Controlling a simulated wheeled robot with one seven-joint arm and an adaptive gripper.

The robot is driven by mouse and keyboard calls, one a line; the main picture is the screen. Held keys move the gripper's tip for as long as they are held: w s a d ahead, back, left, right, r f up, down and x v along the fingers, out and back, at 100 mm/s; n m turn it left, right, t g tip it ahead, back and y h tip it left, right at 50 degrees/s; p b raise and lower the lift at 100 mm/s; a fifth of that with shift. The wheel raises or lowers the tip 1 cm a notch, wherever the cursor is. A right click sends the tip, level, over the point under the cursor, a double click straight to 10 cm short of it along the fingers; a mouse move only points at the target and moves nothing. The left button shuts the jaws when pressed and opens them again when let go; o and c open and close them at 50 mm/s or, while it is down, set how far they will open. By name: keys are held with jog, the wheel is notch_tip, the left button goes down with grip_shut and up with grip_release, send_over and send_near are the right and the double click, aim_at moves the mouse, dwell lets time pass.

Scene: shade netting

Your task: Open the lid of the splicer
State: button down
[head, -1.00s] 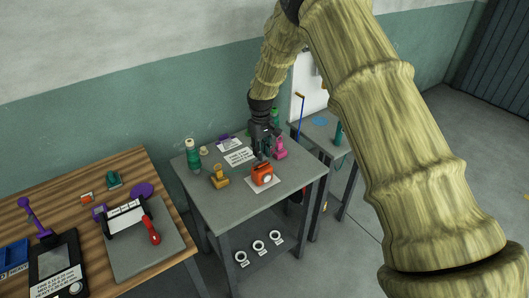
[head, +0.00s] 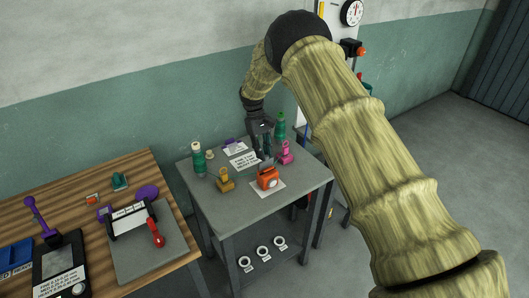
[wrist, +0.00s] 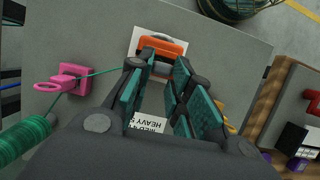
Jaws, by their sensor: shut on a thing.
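The splicer (head: 268,179) is a small orange device on a white sheet on the grey table. In the wrist view its orange body (wrist: 161,46) and a grey part (wrist: 162,69) show just past my fingertips. My gripper (head: 264,150) reaches in from the back, on the wall side of the splicer. Its green-padded fingers (wrist: 160,78) stand apart with the grey part between their tips, and are shut on what looks like the splicer's lid. The exact contact is partly hidden, and I cannot tell how far the lid is raised.
A pink guide (wrist: 72,80) carries a green thread from a green spool (wrist: 22,140); the thread's far end is hidden. A yellow guide (head: 225,180) and a green bottle (head: 198,158) stand left of the splicer. The table's front (head: 235,212) is clear.

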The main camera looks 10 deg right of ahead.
jog(key=shift+f, duration=0.1)
jog(key=c, duration=1.3)
grip_release()
jog(key=v, duration=1.2)
